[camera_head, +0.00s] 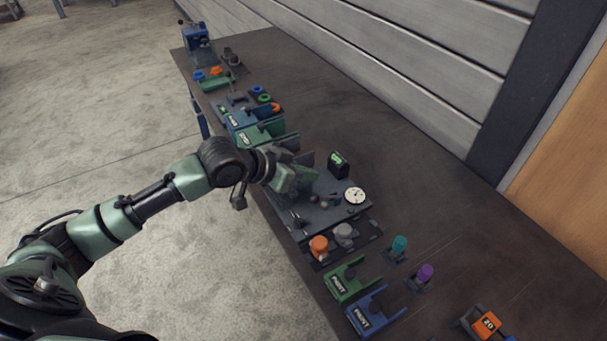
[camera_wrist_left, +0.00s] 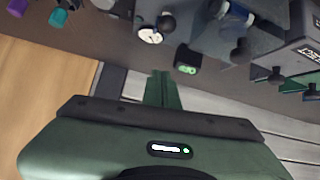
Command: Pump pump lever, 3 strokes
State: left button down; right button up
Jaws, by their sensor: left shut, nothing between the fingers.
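My left gripper (camera_head: 306,185) reaches in from the left over a dark grey base plate (camera_head: 335,209). It also shows in the left wrist view (camera_wrist_left: 162,76), with its green fingers together and nothing between them. A round white gauge (camera_head: 354,195) stands on the plate, to the right of the gripper; it is also in the wrist view (camera_wrist_left: 150,36). A black knob (camera_wrist_left: 166,23) beside the gauge and another black knob (camera_wrist_left: 240,50) show there. I cannot tell for sure which belongs to the pump lever. My gripper and wrist hide part of the plate in the head view.
A black box with a green display (camera_head: 338,164) stands behind the plate. Orange (camera_head: 319,244) and grey (camera_head: 344,233) knobs, then green (camera_head: 347,284) and blue (camera_head: 377,312) holders, are in front. Green and blue bins (camera_head: 262,132) lie farther left.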

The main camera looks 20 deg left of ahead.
pick_arm(q)
jog(key=p, duration=0.1)
send_over(322, 198)
jog(key=w, duration=0.2)
notch_tip(322, 198, down, 4)
jog(key=s, duration=0.1)
jog(key=s+a+f+p, duration=0.1)
jog(key=s+f, duration=0.1)
jog(key=shift+a+p, duration=0.3)
jog(key=shift+a, duration=0.05)
jog(key=shift+f, duration=0.2)
jog(key=f+t+b, duration=0.1)
jog(key=b, duration=0.1)
jog(key=s+f+h+b, duration=0.1)
jog(key=b, duration=0.2)
jog(key=a+f+t+h+b, duration=0.1)
jog(key=b, duration=0.2)
jog(key=shift+s+t, duration=0.15)
jog(key=shift+t, duration=0.15)
jog(key=shift+s+f+b, duration=0.1)
jog(key=shift+b, duration=0.4)
jog(key=shift+s+f, duration=0.1)
jog(key=shift+f, duration=0.05)
